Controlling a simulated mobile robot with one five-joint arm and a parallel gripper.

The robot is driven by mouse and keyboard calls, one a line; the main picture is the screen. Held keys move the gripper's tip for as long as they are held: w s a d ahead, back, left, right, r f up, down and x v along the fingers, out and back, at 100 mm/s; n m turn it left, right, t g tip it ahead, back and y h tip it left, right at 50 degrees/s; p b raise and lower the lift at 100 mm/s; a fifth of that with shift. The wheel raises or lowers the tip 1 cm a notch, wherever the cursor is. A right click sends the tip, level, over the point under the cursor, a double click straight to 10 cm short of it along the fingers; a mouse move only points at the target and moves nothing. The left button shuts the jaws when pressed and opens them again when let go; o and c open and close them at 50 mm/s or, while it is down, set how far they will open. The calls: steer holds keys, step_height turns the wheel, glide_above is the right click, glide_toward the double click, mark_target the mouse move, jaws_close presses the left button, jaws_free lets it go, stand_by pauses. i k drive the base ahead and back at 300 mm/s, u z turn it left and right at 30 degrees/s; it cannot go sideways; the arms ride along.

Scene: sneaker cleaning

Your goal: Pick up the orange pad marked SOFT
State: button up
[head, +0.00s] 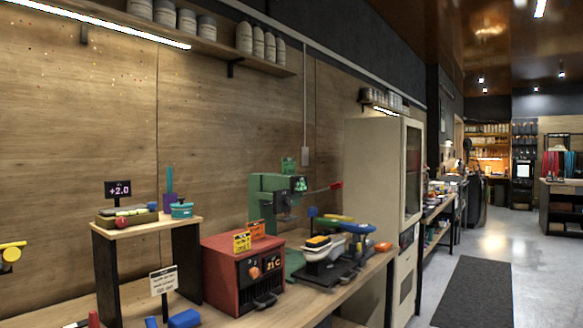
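A small orange rounded piece (383,247) lies at the right end of the wooden workbench (345,287), beside a black stand. It may be the orange pad, but no lettering is readable on it at this size. A small orange card (258,230) also stands on top of the red box, with marks too small to read. My gripper is not in view.
The red box (243,273) with dials stands mid-bench, left of a green press (272,200) with a red-tipped lever. A white shoe-like item (325,252) sits on the black stand (341,271). A small raised shelf (146,229) stands left. Open floor (420,312) lies right.

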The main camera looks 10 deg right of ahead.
mark_target(383, 247)
steer(key=k, duration=1.3)
steer(key=z, duration=0.8)
steer(key=i, duration=1.4)
steer(key=z, duration=0.8)
steer(key=i, duration=2.1)
steer(key=u, duration=1)
steer(key=i, duration=1.25)
steer(key=u, duration=1.05)
steer(key=k, duration=0.8)
steer(key=u, duration=0.15)
steer(key=i, duration=0.85)
steer(key=z, duration=0.05)
